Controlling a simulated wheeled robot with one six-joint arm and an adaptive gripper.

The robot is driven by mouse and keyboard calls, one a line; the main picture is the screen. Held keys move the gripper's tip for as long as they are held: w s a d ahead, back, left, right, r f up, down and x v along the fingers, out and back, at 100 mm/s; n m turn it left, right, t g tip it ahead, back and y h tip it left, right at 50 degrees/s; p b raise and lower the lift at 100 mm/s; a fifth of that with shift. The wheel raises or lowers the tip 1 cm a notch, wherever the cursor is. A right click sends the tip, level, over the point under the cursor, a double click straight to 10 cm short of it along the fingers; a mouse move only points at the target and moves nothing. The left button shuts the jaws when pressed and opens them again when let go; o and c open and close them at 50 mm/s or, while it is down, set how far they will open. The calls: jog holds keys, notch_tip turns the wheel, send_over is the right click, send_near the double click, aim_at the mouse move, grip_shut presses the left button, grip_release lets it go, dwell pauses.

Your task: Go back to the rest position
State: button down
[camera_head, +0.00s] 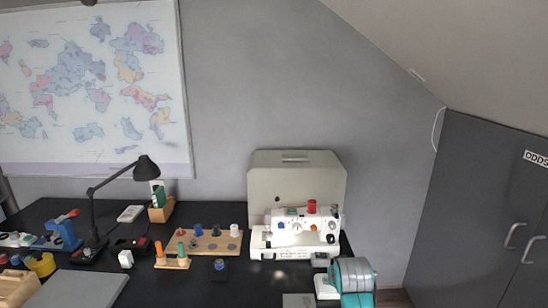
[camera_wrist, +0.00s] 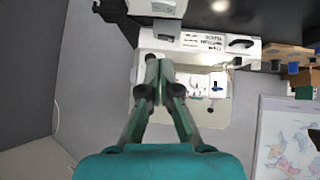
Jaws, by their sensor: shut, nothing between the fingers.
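My gripper (camera_wrist: 158,62) shows in the middle of the wrist view. Its two dark green fingers meet at the tips, with nothing between them. In that view, which looks upside down, the white sewing machine (camera_wrist: 195,43) lies behind the fingertips. I cannot tell the distance between them. In the head view, a teal and grey part of my arm shows at the bottom right, in front of and to the right of the sewing machine (camera_head: 290,238). The fingers cannot be made out there.
The black desk (camera_head: 215,290) holds a beige case (camera_head: 270,177) behind the machine, a wooden spool board (camera_head: 215,243), a black lamp (camera_head: 146,167) and a grey laptop-like slab (camera_head: 80,290). A dark grey cupboard (camera_head: 470,200) stands at right. A sloped ceiling (camera_head: 460,50) hangs above.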

jog(key=shift+t, duration=0.4)
jog(key=s+f, duration=0.2)
jog(key=f, duration=0.1)
jog(key=s+f, duration=0.2)
jog(key=f, duration=0.1)
jog(key=s+f, duration=0.3)
jog(key=s+f+t, duration=0.1)
jog(key=s+f, duration=0.4)
jog(key=s, duration=0.7)
jog(key=s+f+t, duration=0.1)
jog(key=s+f, duration=0.5)
jog(key=s, duration=0.6)
jog(key=s+r+t+y, duration=0.1)
jog(key=s+r, duration=0.3)
jog(key=s, duration=1.2)
jog(key=s+r+t, duration=0.2)
jog(key=s+r, duration=0.9)
jog(key=s, duration=0.3)
jog(key=shift+r+m, duration=0.3)
jog(key=shift+r, duration=0.05)
